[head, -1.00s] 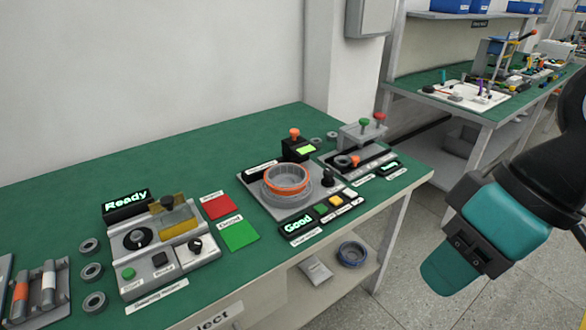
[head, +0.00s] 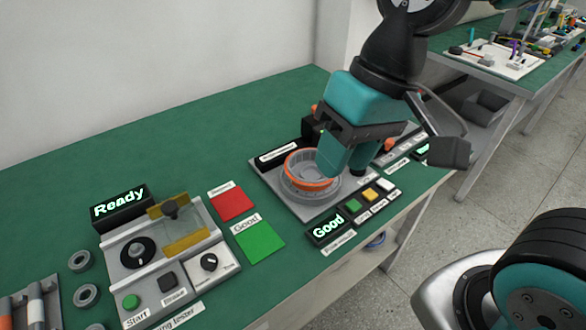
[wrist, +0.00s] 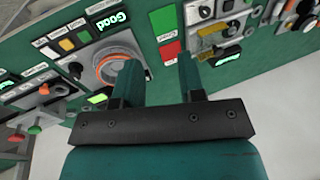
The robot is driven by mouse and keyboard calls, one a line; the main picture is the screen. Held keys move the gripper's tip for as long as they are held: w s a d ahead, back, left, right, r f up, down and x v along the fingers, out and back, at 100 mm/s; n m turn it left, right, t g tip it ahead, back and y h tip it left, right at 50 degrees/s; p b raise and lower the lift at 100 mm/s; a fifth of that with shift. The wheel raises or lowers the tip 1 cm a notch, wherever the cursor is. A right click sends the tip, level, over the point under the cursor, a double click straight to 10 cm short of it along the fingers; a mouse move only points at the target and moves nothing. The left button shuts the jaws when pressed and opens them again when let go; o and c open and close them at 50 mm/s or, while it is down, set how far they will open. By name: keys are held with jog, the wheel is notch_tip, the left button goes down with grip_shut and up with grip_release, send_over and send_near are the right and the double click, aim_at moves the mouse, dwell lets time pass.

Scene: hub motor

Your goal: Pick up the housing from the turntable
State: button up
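The housing (head: 302,179) is a round grey part with an orange ring inside its rim. It sits on the turntable (head: 310,207) of a grey station whose display reads "Good". My gripper (head: 346,168) points downward just right of and above the housing, hiding its right side in the head view. In the wrist view, the two teal fingers of my gripper (wrist: 158,62) are apart with nothing between them. The housing (wrist: 112,70) shows there beside the left finger, which covers part of it.
A tester with a "Ready" display (head: 120,208) stands at the left. Red (head: 231,204) and green (head: 260,241) pads lie between it and the turntable station. A black post (head: 312,128) stands close behind my gripper. The back left of the green table is clear.

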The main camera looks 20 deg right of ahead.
jog(key=w+d+f+m+h+b, duration=0.1)
jog(key=w+d+f+m, duration=0.1)
jog(key=w+m, duration=0.55)
jog(key=m+h+b, duration=0.2)
jog(key=m, duration=1)
send_over(323, 190)
notch_tip(323, 190, down, 14)
jog(key=shift+s+r, duration=0.15)
jog(key=shift+w+d+f, duration=0.1)
jog(key=shift+w+f, duration=0.05)
jog(key=shift+f, duration=1.4)
jog(key=shift+w+f, duration=0.15)
jog(key=shift+f, duration=1.35)
grip_shut()
